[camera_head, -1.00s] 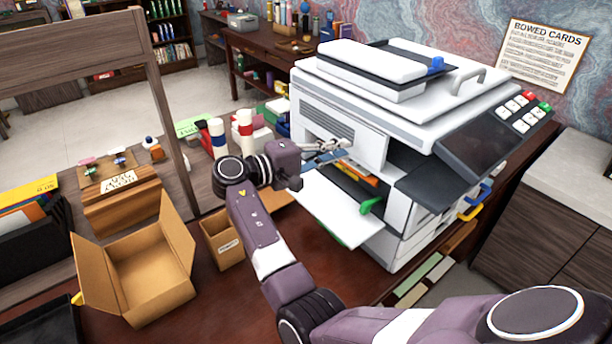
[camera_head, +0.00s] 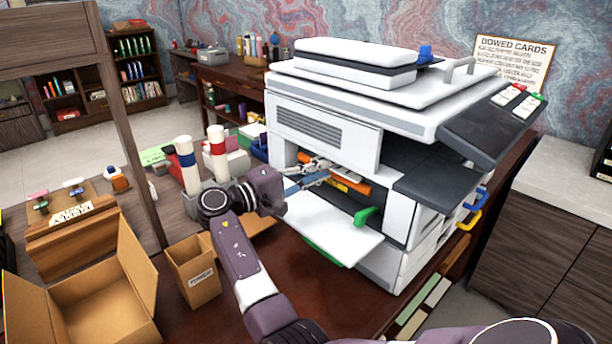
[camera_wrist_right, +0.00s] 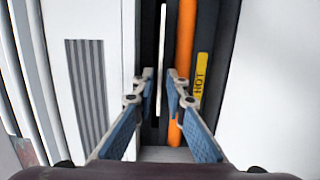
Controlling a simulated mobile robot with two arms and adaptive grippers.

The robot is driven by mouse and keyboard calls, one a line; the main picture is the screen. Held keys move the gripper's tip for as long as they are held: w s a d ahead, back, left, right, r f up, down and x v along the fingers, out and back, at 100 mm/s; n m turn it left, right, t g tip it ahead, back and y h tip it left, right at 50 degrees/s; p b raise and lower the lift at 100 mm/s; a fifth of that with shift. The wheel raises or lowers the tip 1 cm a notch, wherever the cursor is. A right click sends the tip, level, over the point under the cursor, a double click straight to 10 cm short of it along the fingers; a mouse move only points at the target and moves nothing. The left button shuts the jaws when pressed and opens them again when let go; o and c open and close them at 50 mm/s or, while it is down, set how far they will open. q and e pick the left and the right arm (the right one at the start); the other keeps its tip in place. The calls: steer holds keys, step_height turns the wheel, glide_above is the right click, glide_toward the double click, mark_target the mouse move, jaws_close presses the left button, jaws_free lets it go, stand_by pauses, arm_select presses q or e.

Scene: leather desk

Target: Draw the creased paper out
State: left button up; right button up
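The white printer (camera_head: 320,125) stands on the desk with its front open. My right gripper (camera_head: 325,168) is at the opening, with its tips near the orange roller (camera_head: 350,185). In the right wrist view, my right gripper (camera_wrist_right: 160,78) has its blue-padded fingers apart on either side of a thin, pale strip (camera_wrist_right: 162,60). It looks like a paper edge, seen edge-on. A gap shows beside the strip, and no grip is visible. Any creases cannot be made out. My left gripper is out of view.
A white tray (camera_head: 320,222) with a green tab (camera_head: 367,216) juts out below the opening. A small cardboard box (camera_head: 193,272) and a larger open box (camera_head: 85,300) stand at the left. Dark panels (camera_head: 437,180) overhang the opening's right side.

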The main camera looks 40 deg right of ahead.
steer(key=shift+s+d, duration=0.1)
steer(key=shift+d, duration=1.45)
steer(key=shift+c, duration=0.2)
jaws_close()
steer(key=shift+a, duration=0.15)
